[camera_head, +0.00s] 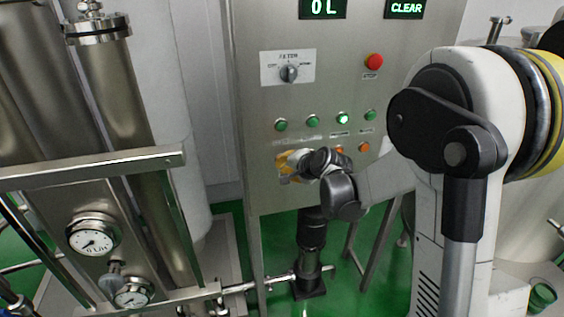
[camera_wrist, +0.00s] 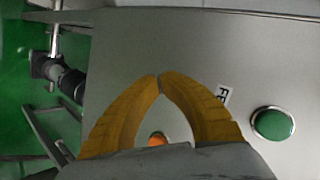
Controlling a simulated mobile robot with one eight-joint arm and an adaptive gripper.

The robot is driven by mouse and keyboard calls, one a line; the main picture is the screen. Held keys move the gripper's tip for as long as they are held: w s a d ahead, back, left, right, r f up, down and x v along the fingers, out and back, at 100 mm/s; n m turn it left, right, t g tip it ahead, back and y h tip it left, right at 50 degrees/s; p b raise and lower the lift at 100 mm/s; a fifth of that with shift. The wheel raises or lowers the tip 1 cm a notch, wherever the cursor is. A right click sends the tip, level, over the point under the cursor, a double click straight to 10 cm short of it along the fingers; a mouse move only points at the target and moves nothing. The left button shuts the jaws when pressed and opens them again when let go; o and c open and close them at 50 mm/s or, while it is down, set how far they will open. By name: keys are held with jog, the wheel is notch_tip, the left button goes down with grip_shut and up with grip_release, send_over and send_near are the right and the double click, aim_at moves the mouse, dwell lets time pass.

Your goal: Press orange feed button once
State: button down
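My gripper (camera_head: 283,166) has yellow fingers and is in front of the steel panel, at the left end of the lower button row. In the wrist view my gripper (camera_wrist: 159,76) is shut, its tips together with nothing held between them. An orange button (camera_wrist: 157,139) shows through the gap between the fingers, partly hidden by the gripper's base. A label starting "FE" (camera_wrist: 223,94) is beside the right finger. In the head view, two orange buttons (camera_head: 363,147) (camera_head: 338,150) show right of my gripper; the panel behind it is hidden. I cannot tell whether the fingertips touch the panel.
Several green buttons (camera_head: 313,121) form a row above, one of them lit (camera_head: 342,118). Higher are a rotary switch (camera_head: 289,73), a red stop button (camera_head: 374,61) and displays reading "0 L" (camera_head: 323,7) and "CLEAR" (camera_head: 405,8). Steel pipes with gauges (camera_head: 93,236) stand left.

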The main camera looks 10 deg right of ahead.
dwell(0.4)
jog(key=shift+s, duration=0.85)
jog(key=s, duration=0.5)
jog(key=shift+b, duration=0.3)
jog(key=s+f+n+g+h+b, duration=0.2)
jog(key=s+n+b, duration=0.6)
jog(key=s, duration=1.9)
jog(key=n+g+h, duration=0.1)
jog(key=n, duration=0.2)
jog(key=shift+s+f+g, duration=0.15)
jog(key=shift+s+g, duration=0.2)
jog(key=shift+g, duration=0.05)
